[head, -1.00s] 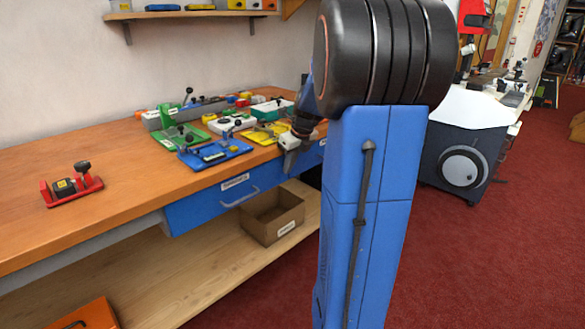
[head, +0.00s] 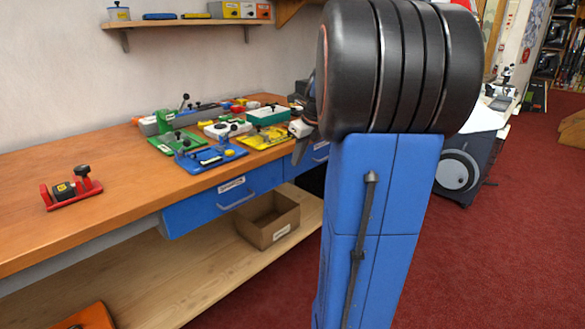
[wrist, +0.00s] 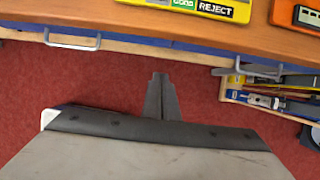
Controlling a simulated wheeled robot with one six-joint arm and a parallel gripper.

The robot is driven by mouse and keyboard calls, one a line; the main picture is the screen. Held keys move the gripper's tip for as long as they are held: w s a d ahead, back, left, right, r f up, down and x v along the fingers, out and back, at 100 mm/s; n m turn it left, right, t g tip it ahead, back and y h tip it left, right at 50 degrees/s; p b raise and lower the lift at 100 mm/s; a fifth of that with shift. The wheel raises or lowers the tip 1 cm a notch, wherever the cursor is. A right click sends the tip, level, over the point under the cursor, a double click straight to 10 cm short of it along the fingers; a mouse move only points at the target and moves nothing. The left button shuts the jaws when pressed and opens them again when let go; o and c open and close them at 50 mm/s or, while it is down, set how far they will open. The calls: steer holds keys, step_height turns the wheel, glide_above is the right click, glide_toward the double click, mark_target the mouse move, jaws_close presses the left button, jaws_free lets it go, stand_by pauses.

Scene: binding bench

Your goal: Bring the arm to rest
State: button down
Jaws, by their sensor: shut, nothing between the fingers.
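My gripper (wrist: 161,97) shows in the wrist view with its grey fingers together and nothing between them. It hangs over the red carpet, in front of the bench edge. In the head view my gripper (head: 301,148) is small and partly hidden behind my blue and black arm. It is close to the bench's front edge, beside the yellow fixture (head: 266,138). In the wrist view a yellow plate with a REJECT label (wrist: 215,9) lies on the bench above the fingers.
The wooden bench (head: 120,180) holds several coloured fixtures and a red one (head: 72,190) at left. Blue drawers (head: 215,200) hang below, above a shelf with a cardboard box (head: 268,220). In the wrist view an open drawer with tools (wrist: 275,98) is at right. Red carpet (head: 480,260) is clear.

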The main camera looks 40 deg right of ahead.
steer(key=v, duration=0.2)
steer(key=shift+s+r, duration=0.15)
steer(key=shift+r, duration=0.05)
steer(key=s+a+f+n, duration=0.1)
steer(key=s+a+n, duration=0.3)
steer(key=a+n, duration=0.6)
steer(key=s+a+f+n, duration=0.1)
steer(key=s+a+n, duration=0.3)
steer(key=a+n, duration=0.6)
steer(key=s+a+f+n, duration=0.7)
steer(key=s+a+n, duration=0.5)
steer(key=n, duration=0.3)
steer(key=shift+s+n, duration=0.3)
steer(key=shift+s, duration=0.05)
